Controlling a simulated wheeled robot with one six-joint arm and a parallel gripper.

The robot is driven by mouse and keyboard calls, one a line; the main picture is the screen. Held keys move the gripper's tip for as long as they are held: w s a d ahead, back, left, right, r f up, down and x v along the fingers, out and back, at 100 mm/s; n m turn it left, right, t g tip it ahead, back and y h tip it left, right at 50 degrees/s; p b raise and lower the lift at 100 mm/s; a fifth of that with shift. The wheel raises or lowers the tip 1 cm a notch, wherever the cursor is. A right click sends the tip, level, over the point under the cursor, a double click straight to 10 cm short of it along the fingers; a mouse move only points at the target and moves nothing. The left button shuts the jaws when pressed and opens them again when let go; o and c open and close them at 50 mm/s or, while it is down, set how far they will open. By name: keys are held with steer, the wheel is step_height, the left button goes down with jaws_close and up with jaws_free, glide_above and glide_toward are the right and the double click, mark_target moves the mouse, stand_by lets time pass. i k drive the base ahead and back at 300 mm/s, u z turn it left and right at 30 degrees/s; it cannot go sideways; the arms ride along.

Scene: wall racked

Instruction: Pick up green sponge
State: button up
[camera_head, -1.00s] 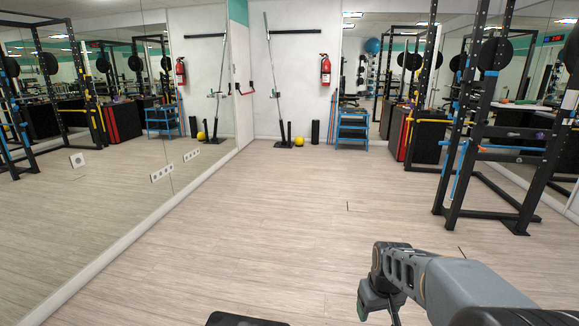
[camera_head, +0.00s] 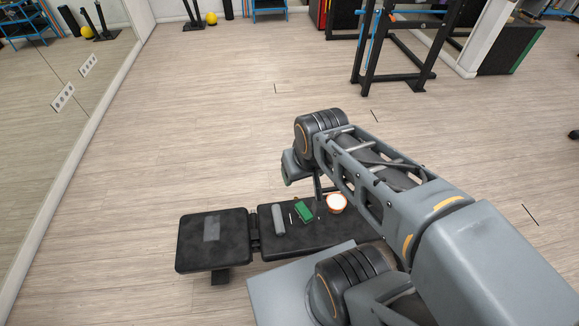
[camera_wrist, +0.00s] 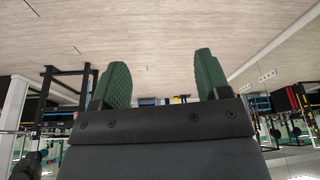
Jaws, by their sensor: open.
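The green sponge (camera_head: 303,211) lies on the black padded bench (camera_head: 330,232), between a grey cylinder and an orange-rimmed bowl, in the head view. My arm reaches out over the right part of the bench, and its end hangs near the sponge, above and beyond it. My gripper shows in the wrist view (camera_wrist: 160,85) with its two green-padded fingers wide apart and nothing between them. The wrist view looks across the room upside down, and the sponge is not in it. In the head view the fingers are mostly hidden behind my arm.
A grey cylinder (camera_head: 278,219) and a bowl with white contents (camera_head: 336,203) flank the sponge. A small white stick lies beside the cylinder. The separate bench seat (camera_head: 192,240) carries a grey flat patch. A black rack (camera_head: 400,60) stands behind; the floor between is clear.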

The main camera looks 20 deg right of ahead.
mark_target(300, 207)
steer(key=u, duration=1.75)
steer(key=k, duration=0.75)
steer(key=z, duration=1.3)
steer(key=i, duration=0.45)
steer(key=u, duration=0.15)
